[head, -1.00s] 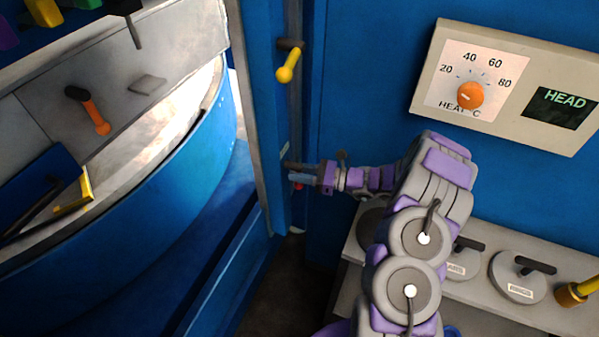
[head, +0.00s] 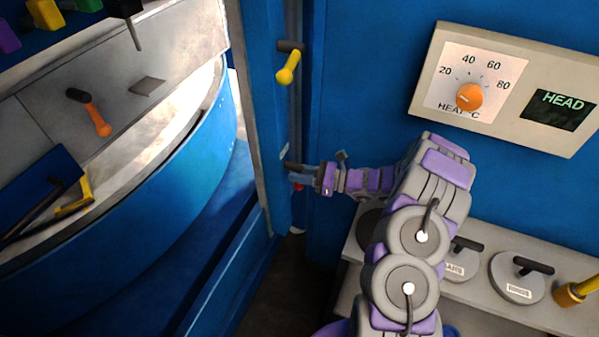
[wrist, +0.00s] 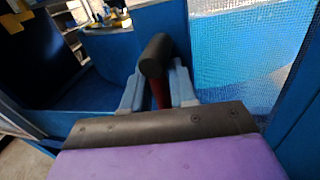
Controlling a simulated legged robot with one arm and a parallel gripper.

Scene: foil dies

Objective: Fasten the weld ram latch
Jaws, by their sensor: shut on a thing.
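My gripper (head: 302,179) is at the blue post beside the open machine bay, below a yellow-handled lever (head: 288,68). In the wrist view its two blue-grey fingers (wrist: 158,92) are shut around a lever with a red shank (wrist: 160,92) and a dark cylindrical end (wrist: 156,55). In the head view my gripper hides most of this lever; a small red bit (head: 298,187) shows just below the fingers. Which lever is the weld ram latch cannot be read from any label.
A heat panel (head: 430,95) with an orange knob (head: 470,97) and a HEAD display (head: 562,108) is on the wall at right. Lidded grey discs (head: 518,277) stand on a shelf below. An orange-handled lever (head: 97,120) is on the machine at left.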

